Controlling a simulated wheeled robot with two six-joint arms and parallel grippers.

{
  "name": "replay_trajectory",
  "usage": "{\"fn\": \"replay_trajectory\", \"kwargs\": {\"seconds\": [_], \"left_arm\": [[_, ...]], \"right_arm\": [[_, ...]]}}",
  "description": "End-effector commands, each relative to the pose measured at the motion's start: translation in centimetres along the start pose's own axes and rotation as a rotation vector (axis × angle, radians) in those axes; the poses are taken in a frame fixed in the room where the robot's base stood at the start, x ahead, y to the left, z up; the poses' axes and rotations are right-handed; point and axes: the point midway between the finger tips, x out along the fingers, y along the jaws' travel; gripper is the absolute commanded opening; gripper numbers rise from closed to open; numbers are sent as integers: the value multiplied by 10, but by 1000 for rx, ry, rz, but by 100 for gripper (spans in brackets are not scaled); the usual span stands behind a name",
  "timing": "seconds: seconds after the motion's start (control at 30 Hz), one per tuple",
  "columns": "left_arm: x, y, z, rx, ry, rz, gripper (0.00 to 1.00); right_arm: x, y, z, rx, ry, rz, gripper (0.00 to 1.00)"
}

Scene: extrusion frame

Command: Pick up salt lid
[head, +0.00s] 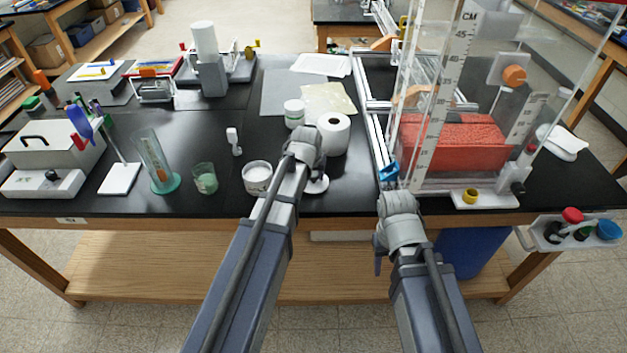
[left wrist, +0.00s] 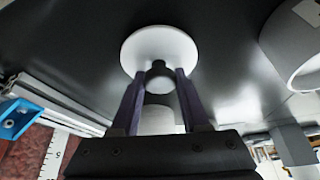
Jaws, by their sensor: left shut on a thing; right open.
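The salt lid (head: 317,185) is a white round disc by my left gripper (head: 304,150), low over the black table. In the left wrist view the lid (left wrist: 160,46) shows as a disc with a dark knob between the two purple fingers of my left gripper (left wrist: 158,74), which is shut on that knob. I cannot tell whether the lid touches the table. An open glass jar (head: 257,178) with white contents stands left of the lid. My right gripper (head: 397,206) is open at the table's front edge; its fingers are mostly hidden by its wrist.
A white roll (head: 333,134) and a small lidded jar (head: 294,114) stand behind the lid. A clear tank (head: 450,183) with red contents and an extrusion frame (head: 374,130) are on the right. A small glass beaker (head: 205,179) stands left of the open jar.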

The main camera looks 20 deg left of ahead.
Motion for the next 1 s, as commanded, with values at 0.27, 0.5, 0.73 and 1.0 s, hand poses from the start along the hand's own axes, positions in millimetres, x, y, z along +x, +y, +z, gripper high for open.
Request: {"fn": "replay_trajectory", "kwargs": {"seconds": [0.27, 0.5, 0.73, 1.0], "left_arm": [[-5, 0, -2, 0, 0, 0, 0], [-27, 0, -12, 0, 0, 0, 0], [-60, 0, -27, 0, -1, -1, 0], [-89, 0, -40, 0, -1, -1, 0]], "right_arm": [[-6, 1, 0, 0, 0, 0, 50], [-30, 3, 2, 0, 0, 0, 50], [-65, 6, 4, -1, 0, 0, 50], [-97, 9, 6, -2, 0, 0, 50]]}}
